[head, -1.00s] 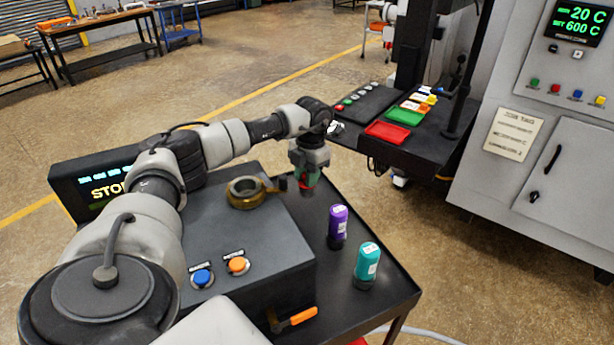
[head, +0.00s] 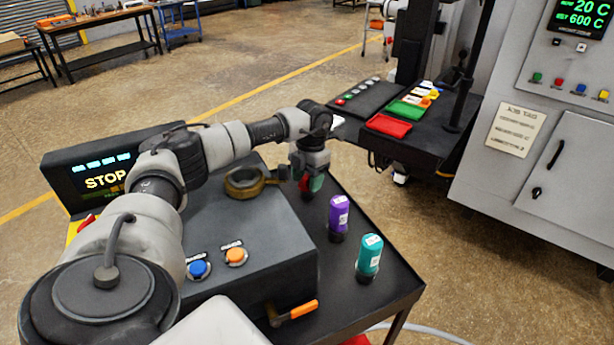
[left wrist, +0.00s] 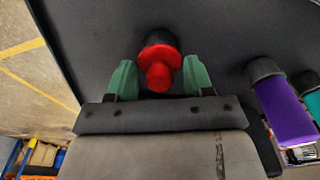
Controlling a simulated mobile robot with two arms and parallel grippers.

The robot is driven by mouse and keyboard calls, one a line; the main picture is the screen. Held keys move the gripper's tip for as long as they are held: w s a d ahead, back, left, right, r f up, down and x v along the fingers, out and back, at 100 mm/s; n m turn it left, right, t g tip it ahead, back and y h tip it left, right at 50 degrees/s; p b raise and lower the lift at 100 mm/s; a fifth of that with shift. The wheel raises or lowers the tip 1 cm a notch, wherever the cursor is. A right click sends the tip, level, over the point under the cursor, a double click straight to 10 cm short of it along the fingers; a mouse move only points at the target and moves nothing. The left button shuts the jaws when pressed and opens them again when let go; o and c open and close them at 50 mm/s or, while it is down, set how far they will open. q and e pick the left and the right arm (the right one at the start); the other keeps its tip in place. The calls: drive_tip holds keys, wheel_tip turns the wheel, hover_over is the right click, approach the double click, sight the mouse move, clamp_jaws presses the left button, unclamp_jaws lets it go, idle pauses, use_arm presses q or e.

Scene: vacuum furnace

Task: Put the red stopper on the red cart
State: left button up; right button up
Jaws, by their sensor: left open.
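The red stopper (left wrist: 159,66), with a dark foot, stands on the black tabletop (head: 385,290). In the left wrist view it is between the two green fingertips of my left gripper (left wrist: 158,80), with gaps on both sides. The gripper is open and not holding it. In the head view my left gripper (head: 312,182) points down over the stopper (head: 304,184), which is mostly hidden behind it. No cart is clearly seen as red; a small red part (head: 355,340) shows below the tabletop's front edge. My right gripper is out of view.
A purple stopper (head: 339,214) and a teal stopper (head: 369,254) stand right of the gripper. A dark control box (head: 265,235) with a brass ring (head: 243,182) is left. A bench with a red tray (head: 389,125) and green tray (head: 406,109) stands beyond, near the furnace cabinet (head: 560,170).

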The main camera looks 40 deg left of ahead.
use_arm(q)
drive_tip(key=shift+r, duration=0.1)
wheel_tip(320, 180, up, 12)
drive_tip(key=w+p, duration=0.1)
drive_tip(key=p, duration=0.7)
drive_tip(key=shift+w+p, duration=0.25)
drive_tip(key=shift+p, duration=0.15)
